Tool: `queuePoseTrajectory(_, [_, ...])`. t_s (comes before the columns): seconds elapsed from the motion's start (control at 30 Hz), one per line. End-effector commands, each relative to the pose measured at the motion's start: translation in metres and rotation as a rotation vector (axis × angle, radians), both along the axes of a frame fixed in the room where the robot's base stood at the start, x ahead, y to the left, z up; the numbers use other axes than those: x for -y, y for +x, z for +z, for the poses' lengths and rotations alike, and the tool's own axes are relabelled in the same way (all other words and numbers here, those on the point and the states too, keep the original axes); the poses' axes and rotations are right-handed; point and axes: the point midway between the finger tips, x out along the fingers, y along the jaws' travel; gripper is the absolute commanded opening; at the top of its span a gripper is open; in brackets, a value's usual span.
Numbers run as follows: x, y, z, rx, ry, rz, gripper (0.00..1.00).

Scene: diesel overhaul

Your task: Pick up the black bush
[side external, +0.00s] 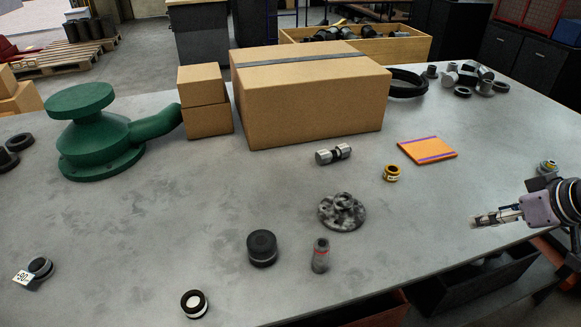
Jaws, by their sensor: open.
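Several dark round parts could be the black bush, and I cannot tell which one is meant. A black cylindrical part (262,248) stands on the table near the front middle. A short black ring-shaped part with a white centre (194,304) lies nearer the front edge. A dark ring (40,267) with a white tag sits at the left. My gripper (478,220) is at the right edge of the view, pointing left over the table's right side. It is open and holds nothing, well apart from all these parts.
A grey-red cylinder (320,256), a mottled metal wheel (342,211), a brass ring (391,173), a metal spool (334,154) and an orange pad (427,150) lie mid-table. Cardboard boxes (310,100) and a green flanged casting (100,140) stand behind. The left-centre table is clear.

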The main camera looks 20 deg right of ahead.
Motion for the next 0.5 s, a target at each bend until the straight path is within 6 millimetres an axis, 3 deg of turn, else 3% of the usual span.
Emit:
queuePoseTrajectory(0.27, [-0.011, 0.009, 0.008, -0.009, -0.004, 0.046, 0.66])
queuePoseTrajectory(0.37, [-0.033, 0.025, 0.021, -0.023, -0.009, 0.126, 0.66])
queuePoseTrajectory(0.5, [-0.078, 0.052, 0.04, -0.051, -0.024, 0.279, 0.66])
